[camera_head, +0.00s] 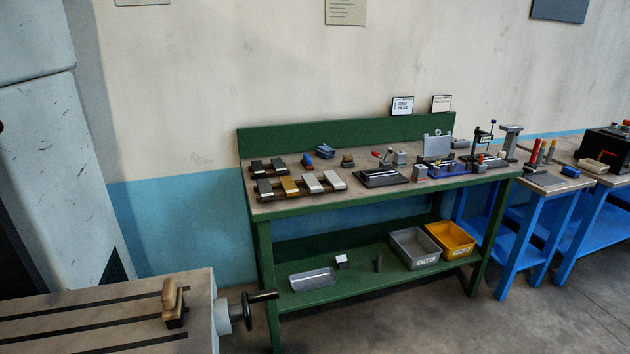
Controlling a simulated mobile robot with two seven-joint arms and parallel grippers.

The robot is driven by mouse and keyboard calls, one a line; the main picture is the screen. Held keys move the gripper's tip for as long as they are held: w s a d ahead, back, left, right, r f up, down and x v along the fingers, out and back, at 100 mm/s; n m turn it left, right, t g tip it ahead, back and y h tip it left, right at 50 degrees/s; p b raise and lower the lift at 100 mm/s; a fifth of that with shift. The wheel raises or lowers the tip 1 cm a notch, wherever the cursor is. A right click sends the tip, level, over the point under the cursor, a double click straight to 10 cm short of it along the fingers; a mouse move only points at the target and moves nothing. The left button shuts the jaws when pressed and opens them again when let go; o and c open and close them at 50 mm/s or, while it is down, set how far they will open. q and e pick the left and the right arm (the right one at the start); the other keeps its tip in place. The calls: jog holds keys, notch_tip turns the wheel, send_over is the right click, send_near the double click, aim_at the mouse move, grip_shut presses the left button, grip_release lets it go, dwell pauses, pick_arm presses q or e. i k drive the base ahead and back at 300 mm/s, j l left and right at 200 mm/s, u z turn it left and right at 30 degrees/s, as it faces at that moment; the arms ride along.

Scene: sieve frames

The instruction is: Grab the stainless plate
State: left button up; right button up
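A wooden rack (300,197) stands at the left end of the green workbench (410,187). Across its front row lie a dark plate (265,187), a brass-coloured plate (289,185) and two pale silvery plates, one in the middle right (311,183) and one at the right end (334,180). I cannot tell which silvery plate is the stainless one. Two more dark plates, left (256,167) and right (277,165), lie behind them. Neither of my grippers is in view.
A black-based fixture (383,178) and a blue-based fixture (446,169) stand right of the rack. Grey (413,249) and yellow (450,239) bins sit on the lower shelf. A slotted machine table (100,312) with a handwheel (248,308) fills the lower left. Blue benches stand right.

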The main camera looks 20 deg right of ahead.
aim_at(313, 184)
jog(key=i+l+u, duration=0.1)
jog(key=l, duration=0.35)
jog(key=i+l, duration=0.2)
jog(key=l, duration=0.25)
jog(key=i+l+u, duration=0.15)
jog(key=l, duration=0.3)
jog(key=i+l+u, duration=0.1)
jog(key=l, duration=0.35)
jog(key=i+l, duration=0.1)
jog(key=l, duration=0.25)
jog(key=i+l+u, duration=0.1)
jog(key=l, duration=0.25)
jog(key=i+l, duration=0.15)
jog(key=l, duration=0.2)
jog(key=i+l+u, duration=0.1)
jog(key=l, duration=0.25)
jog(key=i+l, duration=0.1)
jog(key=l, duration=0.3)
